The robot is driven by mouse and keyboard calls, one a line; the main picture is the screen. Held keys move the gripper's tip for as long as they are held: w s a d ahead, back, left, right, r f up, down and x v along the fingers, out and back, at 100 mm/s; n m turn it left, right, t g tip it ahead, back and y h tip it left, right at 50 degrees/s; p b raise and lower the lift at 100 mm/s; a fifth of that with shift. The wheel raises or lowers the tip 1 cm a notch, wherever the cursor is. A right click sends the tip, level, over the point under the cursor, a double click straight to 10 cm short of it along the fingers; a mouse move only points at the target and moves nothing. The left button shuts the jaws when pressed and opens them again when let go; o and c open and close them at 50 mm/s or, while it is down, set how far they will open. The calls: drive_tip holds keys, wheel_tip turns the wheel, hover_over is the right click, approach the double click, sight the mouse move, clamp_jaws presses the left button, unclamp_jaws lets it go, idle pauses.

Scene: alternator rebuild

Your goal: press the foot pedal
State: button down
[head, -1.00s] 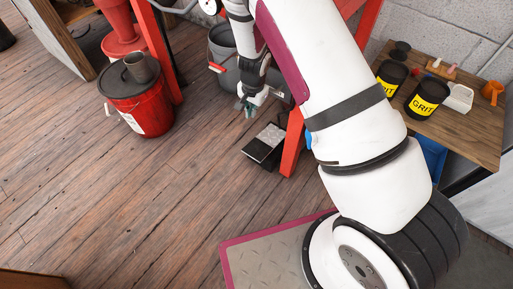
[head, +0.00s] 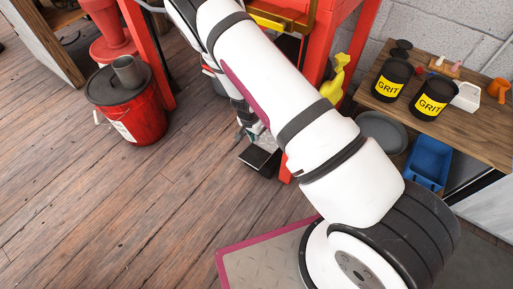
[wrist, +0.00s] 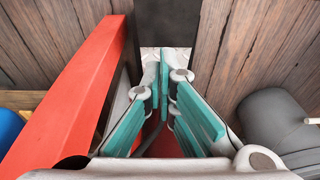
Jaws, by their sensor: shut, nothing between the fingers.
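The foot pedal (head: 260,161) is a low black block on the plank floor beside a red frame leg. My arm and gripper partly cover it in the head view. In the wrist view its dark plate (wrist: 167,22) is at the top middle, with a light metal patch just behind my fingertips. My gripper (wrist: 165,68) is shut and empty, its teal-padded fingers pointing at the pedal. In the head view my gripper (head: 244,134) is small and partly hidden by my arm, just above the pedal's far end. I cannot tell whether it touches.
A red frame leg (wrist: 75,95) runs close along the left of my gripper in the wrist view. A grey rounded container (wrist: 270,110) is close on the right. A red bucket (head: 140,110) stands farther left. The plank floor (head: 130,200) in front is clear.

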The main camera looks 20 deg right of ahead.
drive_tip(key=b, duration=0.6)
approach(258, 155)
drive_tip(key=x, duration=0.5)
drive_tip(key=shift+d, duration=0.2)
drive_tip(key=shift+s+a+f, duration=0.1)
drive_tip(key=shift+f, duration=0.45)
drive_tip(key=shift+f, duration=0.1)
